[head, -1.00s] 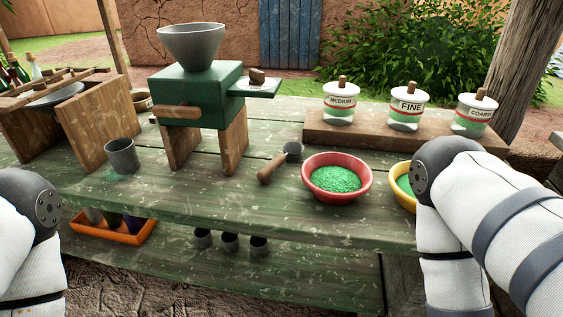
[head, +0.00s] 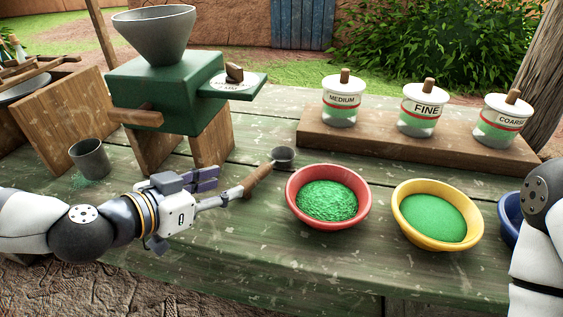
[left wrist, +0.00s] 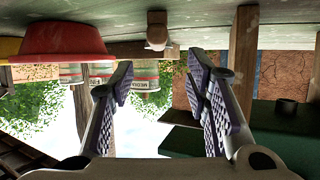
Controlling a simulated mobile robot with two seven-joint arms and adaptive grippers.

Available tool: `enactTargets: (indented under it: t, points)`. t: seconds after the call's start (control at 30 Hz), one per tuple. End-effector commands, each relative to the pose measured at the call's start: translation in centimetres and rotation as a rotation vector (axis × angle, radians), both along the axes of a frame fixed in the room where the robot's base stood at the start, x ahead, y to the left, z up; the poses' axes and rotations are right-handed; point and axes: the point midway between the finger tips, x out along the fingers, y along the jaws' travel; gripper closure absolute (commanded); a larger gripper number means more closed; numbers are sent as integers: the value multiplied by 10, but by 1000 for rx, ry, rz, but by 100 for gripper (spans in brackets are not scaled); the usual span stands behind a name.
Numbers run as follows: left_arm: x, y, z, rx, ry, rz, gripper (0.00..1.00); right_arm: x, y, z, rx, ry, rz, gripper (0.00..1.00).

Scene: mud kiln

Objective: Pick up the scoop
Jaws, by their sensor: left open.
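The scoop (head: 257,180) lies on the green table, its wooden handle pointing toward my left gripper and its grey metal cup (head: 284,157) on the far side. My left gripper (head: 227,183) is open and low over the table, its fingertips close to the handle's near end. In the left wrist view, which is upside down, the handle end (left wrist: 157,32) shows beyond the gap between the open fingers (left wrist: 162,78). I cannot tell whether a finger touches it. My right gripper is out of view.
A red bowl (head: 328,218) of green grain stands right of the scoop, with a yellow bowl (head: 403,223) beyond. The green grinder (head: 150,85) stands behind my left gripper, a grey cup (head: 89,158) to its left. Labelled jars stand on a wooden board (head: 385,140) at the back.

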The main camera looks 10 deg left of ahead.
Motion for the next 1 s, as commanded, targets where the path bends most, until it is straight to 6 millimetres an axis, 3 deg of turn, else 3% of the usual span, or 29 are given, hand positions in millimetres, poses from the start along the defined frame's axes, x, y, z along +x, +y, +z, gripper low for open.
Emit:
enactTargets:
  t: [0.23,0.67,0.93,1.0]
  points:
    - [37,-17,-27,5,10,-1,57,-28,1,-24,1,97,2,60]
    - [97,-48,-42,2,1,1,57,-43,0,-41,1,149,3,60]
    - [103,-50,-39,2,-5,2,57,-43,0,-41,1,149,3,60]
    - [103,-50,-39,2,-5,2,70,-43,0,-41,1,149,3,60]
